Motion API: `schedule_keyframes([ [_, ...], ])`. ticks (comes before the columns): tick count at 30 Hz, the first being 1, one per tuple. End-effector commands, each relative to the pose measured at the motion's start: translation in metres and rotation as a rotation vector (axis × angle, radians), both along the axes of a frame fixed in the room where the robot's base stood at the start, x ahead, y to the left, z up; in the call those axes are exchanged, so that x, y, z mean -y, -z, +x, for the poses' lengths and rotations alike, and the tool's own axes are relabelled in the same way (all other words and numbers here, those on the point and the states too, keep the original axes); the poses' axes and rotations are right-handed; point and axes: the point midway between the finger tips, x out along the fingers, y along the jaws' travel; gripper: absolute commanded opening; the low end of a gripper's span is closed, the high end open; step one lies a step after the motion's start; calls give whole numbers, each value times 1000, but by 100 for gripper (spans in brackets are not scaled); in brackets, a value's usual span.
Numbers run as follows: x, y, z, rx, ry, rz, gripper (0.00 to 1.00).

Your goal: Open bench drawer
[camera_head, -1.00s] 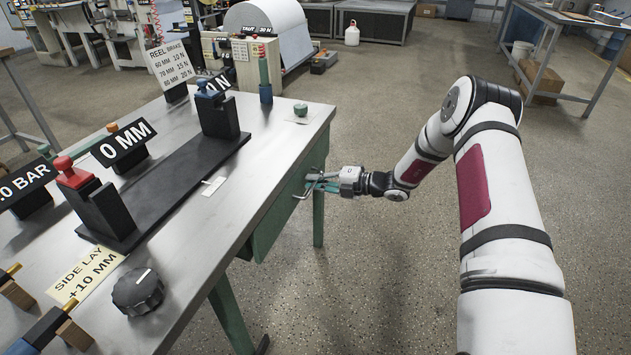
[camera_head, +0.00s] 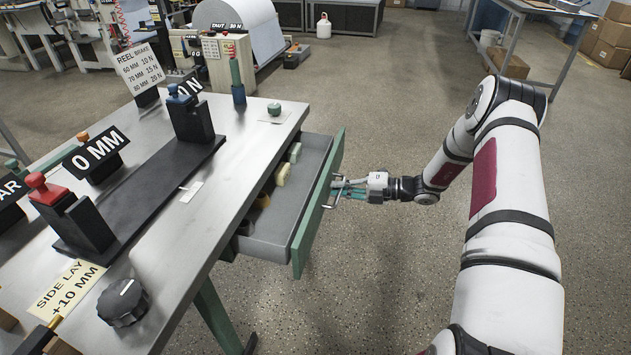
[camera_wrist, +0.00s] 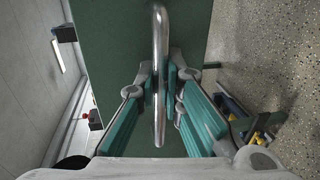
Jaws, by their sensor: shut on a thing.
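The bench drawer (camera_head: 318,205) stands pulled out from the right side of the bench (camera_head: 195,215). Its front is green and its inside is grey. Several small yellowish and green things (camera_head: 283,173) lie inside it, near the bench edge. My gripper (camera_head: 345,188) is at the outer face of the drawer front. In the wrist view its teal fingers (camera_wrist: 161,100) are shut on the metal bar handle (camera_wrist: 160,50), one finger on each side. The handle also shows in the head view, partly hidden by the fingers.
On the bench top are a black rail with end blocks (camera_head: 135,195), a black knob (camera_head: 123,301), a green button (camera_head: 274,109) and sign cards (camera_head: 97,152). The floor (camera_head: 370,270) right of the drawer is clear. Another table (camera_head: 540,20) and boxes (camera_head: 610,40) stand behind.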

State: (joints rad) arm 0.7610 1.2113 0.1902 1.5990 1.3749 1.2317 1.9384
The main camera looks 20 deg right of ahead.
Motion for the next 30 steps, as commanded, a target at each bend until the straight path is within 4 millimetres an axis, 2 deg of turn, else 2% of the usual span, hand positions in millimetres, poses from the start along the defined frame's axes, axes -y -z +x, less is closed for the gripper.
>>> schedule_keyframes([
  [3, 28, 0, -19, -1, 6, 0, 0],
  [12, 75, 1, -54, -1, 3, -1, 0],
  [21, 95, 1, -68, 0, 1, -1, 0],
  [30, 97, 1, -70, 0, 1, -1, 0],
])
